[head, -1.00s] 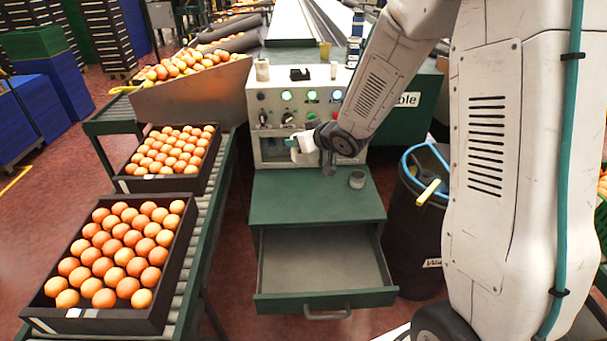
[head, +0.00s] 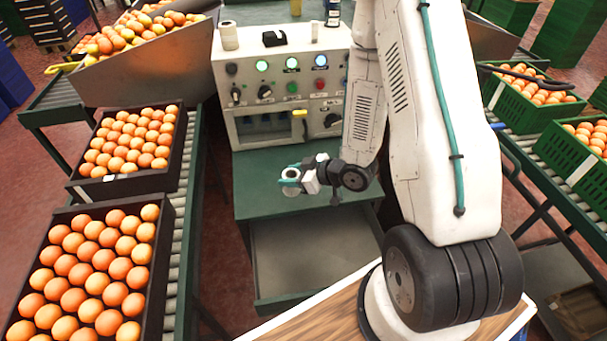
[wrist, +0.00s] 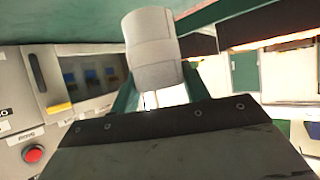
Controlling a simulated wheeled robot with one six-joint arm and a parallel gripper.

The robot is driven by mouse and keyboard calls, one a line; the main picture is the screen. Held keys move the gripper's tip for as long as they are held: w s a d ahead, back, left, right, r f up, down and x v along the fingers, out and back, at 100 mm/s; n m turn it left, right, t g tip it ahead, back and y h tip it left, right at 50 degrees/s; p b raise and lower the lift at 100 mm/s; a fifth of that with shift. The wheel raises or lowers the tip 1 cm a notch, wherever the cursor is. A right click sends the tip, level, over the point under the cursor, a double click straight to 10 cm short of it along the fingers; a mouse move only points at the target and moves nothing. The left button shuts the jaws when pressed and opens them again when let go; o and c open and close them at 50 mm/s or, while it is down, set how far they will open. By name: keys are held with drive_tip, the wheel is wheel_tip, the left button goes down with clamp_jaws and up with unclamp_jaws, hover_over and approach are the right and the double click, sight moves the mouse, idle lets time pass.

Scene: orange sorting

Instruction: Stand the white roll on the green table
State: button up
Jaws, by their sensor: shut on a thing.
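The white roll (head: 290,175) is between the green fingers of my gripper (head: 291,182), which is shut on it. In the head view the roll is small, and its open end seems to face up. In the wrist view the roll (wrist: 152,48) fills the space between the fingers. The green table (head: 262,200) stands in front of the control panel. My gripper is over the table; I cannot tell exactly how high the roll is above its top.
The control panel (head: 280,82) with buttons stands behind the table. An open drawer (head: 310,250) sticks out below the table top. Trays of oranges (head: 112,200) line the conveyor at left; green crates (head: 500,95) stand at right. Another pale roll (head: 228,36) stands on the panel.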

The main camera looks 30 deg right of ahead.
drive_tip(key=shift+w+a+f, duration=0.6)
drive_tip(key=shift+w+f, duration=0.55)
drive_tip(key=shift+w, duration=0.8)
drive_tip(key=shift+w+a+f, duration=0.6)
drive_tip(key=shift+w+f, duration=0.5)
drive_tip(key=shift+w, duration=0.85)
drive_tip(key=shift+w+a+f, duration=0.6)
drive_tip(key=shift+w+f, duration=0.55)
drive_tip(key=shift+w, duration=0.8)
drive_tip(key=shift+f, duration=0.15)
drive_tip(key=o, duration=1)
